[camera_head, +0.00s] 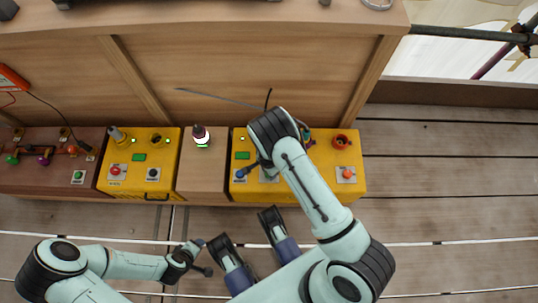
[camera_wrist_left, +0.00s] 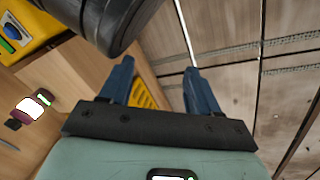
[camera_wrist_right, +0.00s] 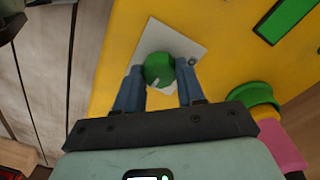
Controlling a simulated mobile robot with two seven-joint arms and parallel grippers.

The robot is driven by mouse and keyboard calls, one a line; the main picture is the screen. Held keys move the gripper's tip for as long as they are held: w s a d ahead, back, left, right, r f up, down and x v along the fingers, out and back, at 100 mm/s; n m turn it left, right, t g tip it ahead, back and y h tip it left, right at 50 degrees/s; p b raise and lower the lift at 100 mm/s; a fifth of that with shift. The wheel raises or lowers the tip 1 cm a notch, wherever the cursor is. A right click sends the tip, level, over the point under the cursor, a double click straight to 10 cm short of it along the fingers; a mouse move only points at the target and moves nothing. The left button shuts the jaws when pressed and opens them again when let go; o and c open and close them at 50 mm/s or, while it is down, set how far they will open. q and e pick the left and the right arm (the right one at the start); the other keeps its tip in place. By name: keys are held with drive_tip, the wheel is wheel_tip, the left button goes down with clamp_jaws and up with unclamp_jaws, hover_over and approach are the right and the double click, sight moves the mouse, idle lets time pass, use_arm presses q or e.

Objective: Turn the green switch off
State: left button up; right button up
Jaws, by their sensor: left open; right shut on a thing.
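The green switch (camera_wrist_right: 158,70) is a round green knob on a white plate (camera_wrist_right: 194,44) on a yellow box. In the right wrist view it sits between the two blue fingers of my right gripper (camera_wrist_right: 160,88), which is shut on it. In the head view, my right wrist covers the switch at the right yellow box (camera_head: 318,186). My left gripper (camera_head: 206,258) is open and empty, low over the floor at the front; its spread fingers (camera_wrist_left: 160,85) show in the left wrist view.
A left yellow box (camera_head: 137,175) has a red button (camera_head: 115,170) and a dark button (camera_head: 153,174). A dark purple and white object (camera_head: 201,137) stands between the boxes. The right box carries an orange ring (camera_head: 342,142) and an orange button (camera_head: 347,174). The plank floor at right is clear.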

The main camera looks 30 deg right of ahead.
drive_tip(key=n, duration=0.4)
drive_tip(key=shift+n, duration=0.3)
drive_tip(key=n, duration=0.4)
drive_tip(key=shift+n+p, duration=0.3)
drive_tip(key=shift+p, duration=0.05)
drive_tip(key=n, duration=0.6)
drive_tip(key=shift+t+h, duration=0.3)
use_arm(q)
drive_tip(key=shift+w+d+r+t, duration=0.2)
drive_tip(key=shift+w+r+t, duration=0.1)
drive_tip(key=shift+w+r, duration=0.7)
use_arm(e)
drive_tip(key=shift+n, duration=1.4)
use_arm(q)
drive_tip(key=shift+s, duration=0.1)
use_arm(e)
drive_tip(key=o, duration=1)
drive_tip(key=shift+o, duration=0.2)
